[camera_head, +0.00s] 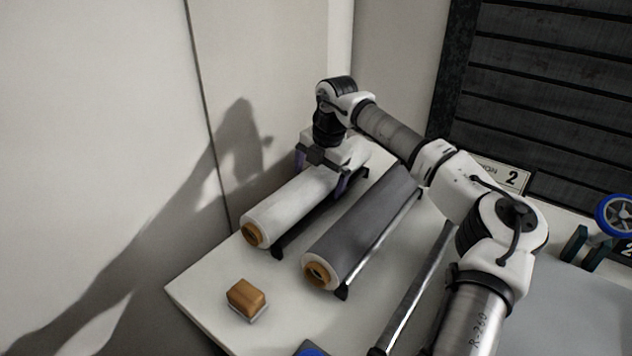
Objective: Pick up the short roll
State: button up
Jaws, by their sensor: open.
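Two rolls lie side by side on the white table. The left one is a pale roll (288,208) with an orange-brown core at its near end. The right one is a dark grey roll (360,228) with a similar core and a white near edge. My gripper (320,173) points down over the far part of the pale roll. Its fingers are apart, one on each side of that roll. I cannot tell whether they touch it. The gripper hides the pale roll's far end, so I cannot surely tell which roll is shorter.
Each roll has a dark stand with a bar along its right side. A small orange-brown block (246,298) sits near the table's front left edge. A wall (270,100) rises close behind the pale roll. A metal rod (415,290) lies right of the grey roll.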

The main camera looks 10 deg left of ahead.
aim_at(319, 168)
jog(key=shift+r, duration=0.1)
jog(key=c, duration=1.4)
jog(key=shift+r, duration=0.1)
jog(key=shift+r, duration=9.9)
